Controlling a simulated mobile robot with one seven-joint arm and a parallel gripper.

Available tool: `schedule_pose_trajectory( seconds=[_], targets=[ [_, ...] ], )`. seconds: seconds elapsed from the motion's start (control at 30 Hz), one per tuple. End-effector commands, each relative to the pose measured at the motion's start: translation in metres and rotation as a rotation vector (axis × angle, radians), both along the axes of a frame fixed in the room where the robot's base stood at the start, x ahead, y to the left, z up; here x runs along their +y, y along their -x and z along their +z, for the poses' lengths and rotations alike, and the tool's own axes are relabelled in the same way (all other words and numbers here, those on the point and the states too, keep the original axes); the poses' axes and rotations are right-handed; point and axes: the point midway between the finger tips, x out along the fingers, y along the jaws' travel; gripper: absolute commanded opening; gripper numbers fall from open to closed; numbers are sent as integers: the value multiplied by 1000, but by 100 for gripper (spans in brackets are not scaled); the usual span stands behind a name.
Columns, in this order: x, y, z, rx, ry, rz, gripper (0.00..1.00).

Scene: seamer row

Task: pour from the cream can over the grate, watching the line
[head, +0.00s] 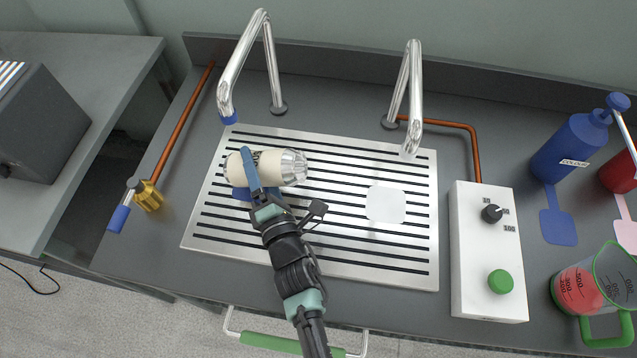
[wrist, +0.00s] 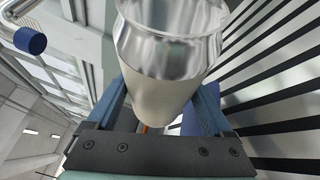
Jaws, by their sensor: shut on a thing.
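The cream can (head: 278,168), with a cream body and a shiny metal neck and mouth, is above the slotted metal grate (head: 330,262). It lies nearly on its side in the head view, its mouth toward the right. My gripper (head: 251,172) is shut around the can's body, one blue finger across its top. In the wrist view the can (wrist: 168,85) sits between both fingers, its metal rim toward the top. No stream from the mouth can be seen, and the can's inside and any line on it are hidden.
Two chrome spouts (head: 232,75) (head: 402,95) arch over the grate's back edge. A pale square pad (head: 385,204) lies on the grate. At right are a white control box (head: 486,255), a blue bottle (head: 572,147) and a jug of red liquid (head: 578,290). A brass valve (head: 149,196) is at left.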

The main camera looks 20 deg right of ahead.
Motion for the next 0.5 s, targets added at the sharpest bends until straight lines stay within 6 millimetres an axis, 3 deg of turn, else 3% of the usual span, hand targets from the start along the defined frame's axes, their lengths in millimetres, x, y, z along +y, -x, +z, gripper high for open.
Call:
schedule_pose_trajectory(
  seconds=[0.5],
  targets=[
    [-4, 3, 7, -40, -58, 0, 18]
  ],
)
